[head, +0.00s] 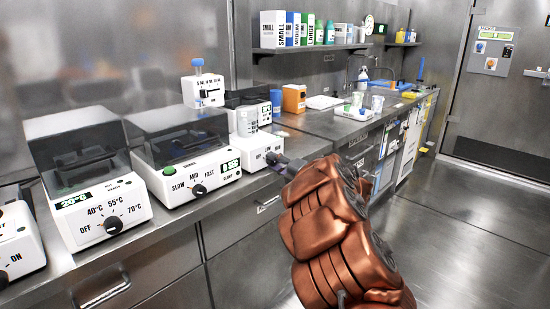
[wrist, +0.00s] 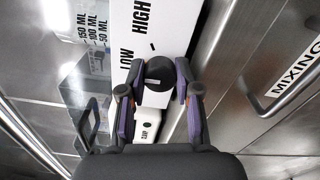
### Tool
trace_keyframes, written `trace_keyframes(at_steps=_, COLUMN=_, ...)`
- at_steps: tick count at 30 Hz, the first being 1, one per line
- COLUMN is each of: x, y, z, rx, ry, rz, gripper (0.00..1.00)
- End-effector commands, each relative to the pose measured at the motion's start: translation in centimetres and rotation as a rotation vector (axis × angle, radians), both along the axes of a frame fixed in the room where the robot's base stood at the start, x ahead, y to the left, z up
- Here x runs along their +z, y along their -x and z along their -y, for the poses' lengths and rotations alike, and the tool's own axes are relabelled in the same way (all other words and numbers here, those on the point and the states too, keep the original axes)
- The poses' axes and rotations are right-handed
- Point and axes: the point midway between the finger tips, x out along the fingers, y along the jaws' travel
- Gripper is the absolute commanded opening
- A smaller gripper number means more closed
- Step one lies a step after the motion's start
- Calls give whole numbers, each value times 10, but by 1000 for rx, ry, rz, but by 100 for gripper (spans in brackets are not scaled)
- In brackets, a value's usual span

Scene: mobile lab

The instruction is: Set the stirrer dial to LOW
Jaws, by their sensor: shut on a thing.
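The stirrer (head: 256,147) is a white box on the left counter, with a clear beaker (head: 247,122) on top. Its black round dial (wrist: 159,74) shows in the wrist view between the two fingers of my gripper (wrist: 158,85). The fingers are shut on the dial from both sides. The words LOW and HIGH stand on the white face by the dial, and a short black mark lies near its rim. I cannot read where the dial's pointer is. In the head view my gripper (head: 277,161) is at the stirrer's front and hides the dial.
A centrifuge (head: 190,180) with SLOW, MID and FAST marks stands left of the stirrer, and a heater with temperature marks (head: 105,215) further left. An orange box (head: 294,98) and a blue cup stand behind. The floor at right is clear.

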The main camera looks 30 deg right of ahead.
Motion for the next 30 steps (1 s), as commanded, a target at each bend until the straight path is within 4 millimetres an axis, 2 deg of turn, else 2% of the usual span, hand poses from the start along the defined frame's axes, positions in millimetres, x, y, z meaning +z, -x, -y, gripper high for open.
trace_keyframes(at_steps=18, x=-1, y=0, z=1, rx=0, ry=-40, rz=-11, gripper=0)
trace_keyframes(at_steps=19, x=-1, y=0, z=1, rx=0, ry=-40, rz=-11, gripper=34)
trace_keyframes(at_steps=26, x=-1, y=0, z=0, rx=0, ry=-40, rz=-11, gripper=58)
trace_keyframes(at_steps=30, x=-2, y=0, z=0, rx=-1, ry=-40, rz=-12, gripper=58)
